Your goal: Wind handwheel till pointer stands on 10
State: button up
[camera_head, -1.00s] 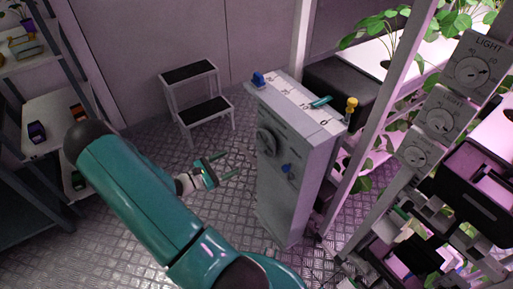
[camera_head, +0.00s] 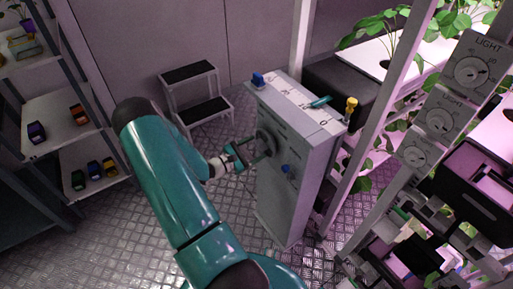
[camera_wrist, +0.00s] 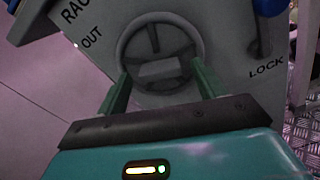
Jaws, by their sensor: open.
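The grey handwheel (camera_head: 267,142) is on the left face of the grey cabinet (camera_head: 275,195). In the wrist view the handwheel (camera_wrist: 190,33) is a ring with a hub block in its middle, straight ahead. My gripper (camera_head: 254,148) is open, its teal fingers pointing at the wheel. In the wrist view the two fingers of my gripper (camera_wrist: 160,80) stand at the left and right of the wheel's lower half. I cannot tell whether they touch the rim. A teal pointer (camera_head: 320,101) lies over the numbered white scale (camera_head: 296,95) on the cabinet top; its exact reading is too small to tell.
A blue knob (camera_head: 286,169) sits below the wheel, and a lever by the word LOCK (camera_wrist: 259,35) shows in the wrist view. A step stool (camera_head: 196,92) stands behind left. Shelves with toy cars (camera_head: 78,115) are at left, plant racks at right. Metal floor between is free.

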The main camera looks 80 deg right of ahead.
jog(key=shift+s+d, duration=0.45)
jog(key=shift+d, duration=0.1)
jog(key=c, duration=1)
jog(key=shift+o, duration=0.2)
jog(key=shift+n, duration=0.4)
jog(key=n, duration=2.1)
